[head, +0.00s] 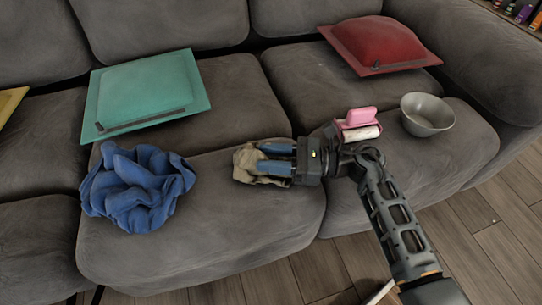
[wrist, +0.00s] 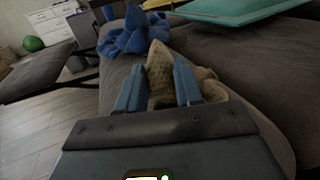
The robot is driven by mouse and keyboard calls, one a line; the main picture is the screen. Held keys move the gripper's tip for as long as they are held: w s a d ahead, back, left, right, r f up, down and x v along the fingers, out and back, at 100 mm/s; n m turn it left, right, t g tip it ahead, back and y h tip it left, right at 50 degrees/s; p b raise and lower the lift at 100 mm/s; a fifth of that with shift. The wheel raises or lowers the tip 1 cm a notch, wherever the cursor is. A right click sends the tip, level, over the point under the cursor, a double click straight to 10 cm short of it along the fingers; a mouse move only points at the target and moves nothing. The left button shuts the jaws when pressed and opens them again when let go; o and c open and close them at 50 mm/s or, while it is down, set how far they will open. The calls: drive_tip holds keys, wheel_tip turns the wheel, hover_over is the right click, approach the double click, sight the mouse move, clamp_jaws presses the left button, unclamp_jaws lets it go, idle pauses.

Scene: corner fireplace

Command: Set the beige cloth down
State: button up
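The beige cloth (head: 246,168) is a small crumpled bundle over the front of the middle sofa seat. My gripper (head: 262,157) reaches it from the right, with its blue fingers on either side of a fold, shut on it. In the wrist view the cloth (wrist: 160,75) fills the gap between the fingers (wrist: 158,88), and more of it shows beyond the right finger. The cloth is low over the sofa (head: 215,220); I cannot tell whether its underside touches the seat.
A crumpled blue cloth (head: 137,188) lies to the left on the seat. A teal cushion (head: 145,95) and a red cushion (head: 378,42) lie behind. A metal bowl (head: 427,115) and a pink-and-white item (head: 358,124) are right of my gripper. The seat's front left of the gripper is bare.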

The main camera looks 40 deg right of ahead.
drive_tip(key=shift+o, duration=0.9)
drive_tip(key=shift+r, duration=0.15)
drive_tip(key=shift+s+d+p, duration=0.15)
drive_tip(key=shift+d+p, duration=0.1)
drive_tip(key=shift+p, duration=0.05)
drive_tip(key=p+v, duration=0.1)
drive_tip(key=v, duration=1)
drive_tip(key=shift+s+d, duration=0.15)
drive_tip(key=shift+s, duration=0.05)
drive_tip(key=shift+s, duration=0.1)
